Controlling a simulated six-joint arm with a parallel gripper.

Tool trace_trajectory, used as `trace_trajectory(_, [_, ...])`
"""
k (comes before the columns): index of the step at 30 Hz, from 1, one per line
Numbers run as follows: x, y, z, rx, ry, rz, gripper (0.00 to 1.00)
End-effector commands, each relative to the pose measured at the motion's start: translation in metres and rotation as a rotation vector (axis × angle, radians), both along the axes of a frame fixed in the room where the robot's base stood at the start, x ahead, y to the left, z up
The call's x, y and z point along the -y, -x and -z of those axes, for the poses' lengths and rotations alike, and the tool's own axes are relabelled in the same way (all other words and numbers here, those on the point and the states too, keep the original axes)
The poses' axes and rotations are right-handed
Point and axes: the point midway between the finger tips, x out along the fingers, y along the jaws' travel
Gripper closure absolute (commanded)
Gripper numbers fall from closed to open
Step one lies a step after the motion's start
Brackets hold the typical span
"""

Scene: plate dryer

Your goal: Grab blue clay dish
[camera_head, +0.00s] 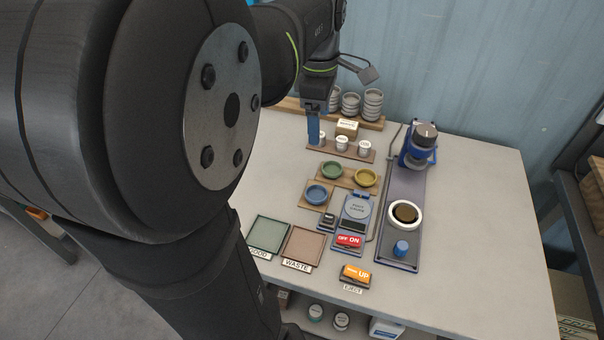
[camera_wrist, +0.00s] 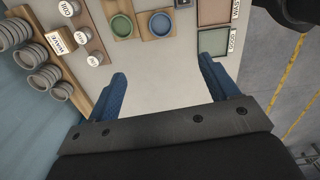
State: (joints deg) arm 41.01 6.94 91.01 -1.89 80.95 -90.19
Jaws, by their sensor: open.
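The blue clay dish (camera_head: 317,195) sits on a small wooden board left of the scale, in front of the green dish. In the wrist view the blue dish (camera_wrist: 160,24) is at the top middle, upright and empty. My gripper (camera_head: 314,130) is above the back of the table, behind and apart from the dish. In the wrist view my gripper (camera_wrist: 163,82) has its two blue fingers spread wide with only bare table between them.
A green dish (camera_head: 332,170) and a yellow dish (camera_head: 366,177) stand close behind. Small white jars (camera_head: 342,144) and stacked grey dishes (camera_head: 350,104) are at the back. The scale (camera_head: 357,210) is close on the right; green and brown trays (camera_head: 268,234) lie in front.

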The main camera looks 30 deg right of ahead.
Motion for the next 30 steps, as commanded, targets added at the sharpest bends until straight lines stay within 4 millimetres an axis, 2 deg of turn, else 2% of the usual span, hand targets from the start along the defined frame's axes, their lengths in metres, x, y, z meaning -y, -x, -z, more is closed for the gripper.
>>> trace_trajectory(6, [-0.042,0.007,0.041,-0.057,0.196,-0.478,0.21])
trace_trajectory(9, [-0.056,0.011,0.057,-0.083,0.279,-0.692,0.21])
trace_trajectory(12, [-0.066,0.013,0.066,-0.101,0.333,-0.837,0.21])
trace_trajectory(17, [-0.065,0.013,0.082,-0.114,0.357,-0.91,0.21])
trace_trajectory(30, [-0.034,0.007,0.157,-0.114,0.352,-0.905,0.21])
